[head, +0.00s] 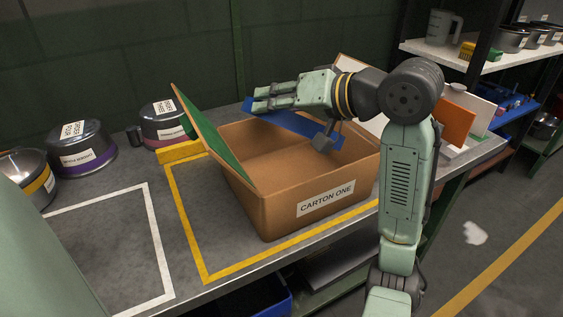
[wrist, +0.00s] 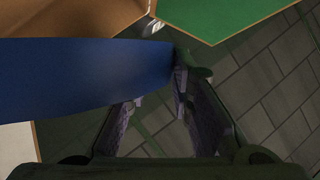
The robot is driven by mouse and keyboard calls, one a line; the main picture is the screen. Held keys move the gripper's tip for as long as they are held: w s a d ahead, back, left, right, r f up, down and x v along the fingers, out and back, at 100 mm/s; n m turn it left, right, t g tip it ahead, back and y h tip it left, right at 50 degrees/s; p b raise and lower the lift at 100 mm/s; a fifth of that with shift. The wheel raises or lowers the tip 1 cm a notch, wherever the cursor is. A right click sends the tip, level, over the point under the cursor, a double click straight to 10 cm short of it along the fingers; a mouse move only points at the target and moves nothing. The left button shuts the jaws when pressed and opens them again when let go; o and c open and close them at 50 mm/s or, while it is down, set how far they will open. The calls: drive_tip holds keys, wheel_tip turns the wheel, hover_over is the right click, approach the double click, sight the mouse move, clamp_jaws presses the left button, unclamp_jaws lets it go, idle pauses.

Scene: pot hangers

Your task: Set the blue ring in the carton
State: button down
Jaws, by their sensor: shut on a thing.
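The blue ring (head: 295,122) shows as a long flat blue strip, tilted down to the right above the open carton. In the wrist view it is a broad blue band (wrist: 80,75); no ring opening shows. My gripper (head: 262,98) is over the carton's far side, shut on the blue ring at the band's right end in the wrist view (wrist: 160,100). The grip contact is partly hidden. The brown carton (head: 250,195), labelled CARTON ONE, stands open on the bench. Its raised green flap (head: 205,135) is at the left, and a pale flap (head: 375,122) is at the right.
A white-outlined area (head: 95,245) is clear. An orange panel (head: 455,125) stands at right, near loaded shelves.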

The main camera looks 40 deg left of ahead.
wheel_tip(320, 180, down, 7)
drive_tip(key=shift+f, duration=0.2)
drive_tip(key=shift+f, duration=0.1)
drive_tip(key=c, duration=1.4)
unclamp_jaws()
drive_tip(key=b+v, duration=0.1)
drive_tip(key=v, duration=1.1)
